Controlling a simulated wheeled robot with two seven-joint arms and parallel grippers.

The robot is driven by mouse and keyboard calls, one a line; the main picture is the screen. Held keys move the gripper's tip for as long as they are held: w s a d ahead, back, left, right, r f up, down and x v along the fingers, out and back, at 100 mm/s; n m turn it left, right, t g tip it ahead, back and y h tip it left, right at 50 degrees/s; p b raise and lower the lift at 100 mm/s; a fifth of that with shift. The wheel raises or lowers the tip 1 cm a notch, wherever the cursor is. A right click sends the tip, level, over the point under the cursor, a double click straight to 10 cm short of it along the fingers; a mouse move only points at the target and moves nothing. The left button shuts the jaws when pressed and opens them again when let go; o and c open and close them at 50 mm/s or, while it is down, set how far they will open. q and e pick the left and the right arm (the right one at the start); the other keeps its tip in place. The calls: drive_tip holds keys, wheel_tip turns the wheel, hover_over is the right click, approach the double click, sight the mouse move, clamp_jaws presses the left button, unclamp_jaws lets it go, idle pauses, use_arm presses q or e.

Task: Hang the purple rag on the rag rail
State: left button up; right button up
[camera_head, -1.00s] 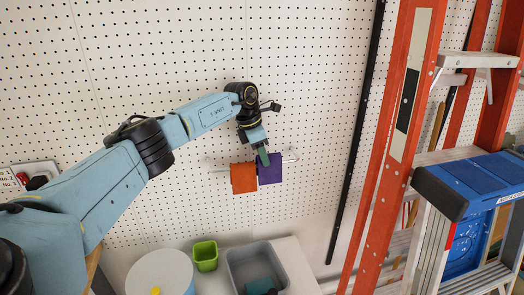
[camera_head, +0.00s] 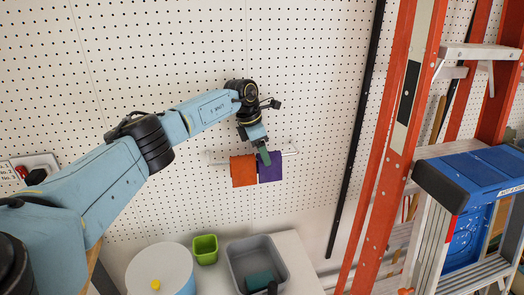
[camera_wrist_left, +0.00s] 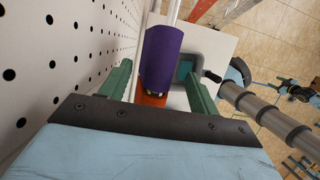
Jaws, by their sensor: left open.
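The purple rag (camera_head: 270,168) hangs over the thin pale rag rail (camera_head: 290,152) on the pegboard wall, just right of an orange rag (camera_head: 243,171). My left gripper (camera_head: 263,156) is at the top of the purple rag, in front of the wall. In the left wrist view its green fingers (camera_wrist_left: 160,88) are spread apart, one on each side of the purple rag (camera_wrist_left: 170,58), with gaps between. The orange rag (camera_wrist_left: 152,99) shows past it, partly hidden by the gripper body. My right gripper is not in view.
Below stand a grey basin (camera_head: 236,268) with a teal item inside, a green cup (camera_head: 205,249) and a white round container (camera_head: 150,268). An orange ladder (camera_head: 385,190) and a blue-topped stepladder (camera_head: 470,180) stand at right. The wall around the rail is clear.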

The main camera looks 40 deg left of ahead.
use_arm(q)
drive_tip(key=b+v, duration=0.1)
drive_tip(key=v, duration=1.2)
drive_tip(key=shift+r+b, duration=0.2)
drive_tip(key=shift+b, duration=0.2)
drive_tip(key=shift+s, duration=0.1)
